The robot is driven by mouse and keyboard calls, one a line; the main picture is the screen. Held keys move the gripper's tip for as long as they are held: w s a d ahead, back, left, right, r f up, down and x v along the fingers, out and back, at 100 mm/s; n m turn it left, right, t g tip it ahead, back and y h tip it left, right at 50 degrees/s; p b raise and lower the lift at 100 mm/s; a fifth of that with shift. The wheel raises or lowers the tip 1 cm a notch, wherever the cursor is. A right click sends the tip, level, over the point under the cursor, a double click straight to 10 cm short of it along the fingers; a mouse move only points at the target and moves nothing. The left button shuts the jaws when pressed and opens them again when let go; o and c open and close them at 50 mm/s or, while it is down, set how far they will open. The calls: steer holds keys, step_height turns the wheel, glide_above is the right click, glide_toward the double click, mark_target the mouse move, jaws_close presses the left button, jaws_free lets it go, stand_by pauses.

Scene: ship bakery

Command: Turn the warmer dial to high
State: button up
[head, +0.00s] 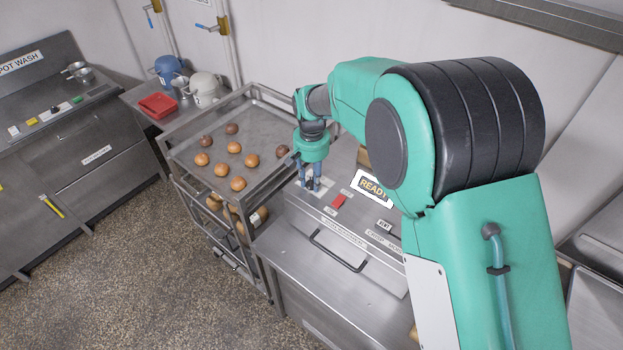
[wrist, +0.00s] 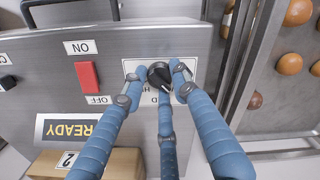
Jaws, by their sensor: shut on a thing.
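The warmer dial (wrist: 157,74) is a small black knob on a white label plate in the wrist view. My gripper (wrist: 156,82) has blue fingers and is shut on the dial, with fingertips on either side and a third finger in front. The plate's lettering appears upside down and is mostly covered by the fingers, so I cannot read the dial's setting. In the head view my gripper (head: 311,185) reaches down to the left end of the steel warmer's panel (head: 345,228); the dial there is mostly hidden between the fingers.
A red ON/OFF switch (wrist: 87,76) and a READY sign (wrist: 70,130) are beside the dial. A box marked 2 (wrist: 115,163) is near the panel. A wheeled rack (head: 180,158) with several buns stands close on the left. The warmer's handle (head: 335,252) projects below the panel.

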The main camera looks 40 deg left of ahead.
mark_target(311, 180)
steer(key=m, duration=0.5)
steer(key=shift+m+p, duration=0.3)
steer(key=m, duration=0.9)
steer(key=shift+p, duration=0.3)
steer(key=m, duration=0.4)
steer(key=shift+m, duration=0.4)
steer(key=o, duration=1.1)
steer(key=shift+o, duration=0.2)
step_height(311, 180, up, 12)
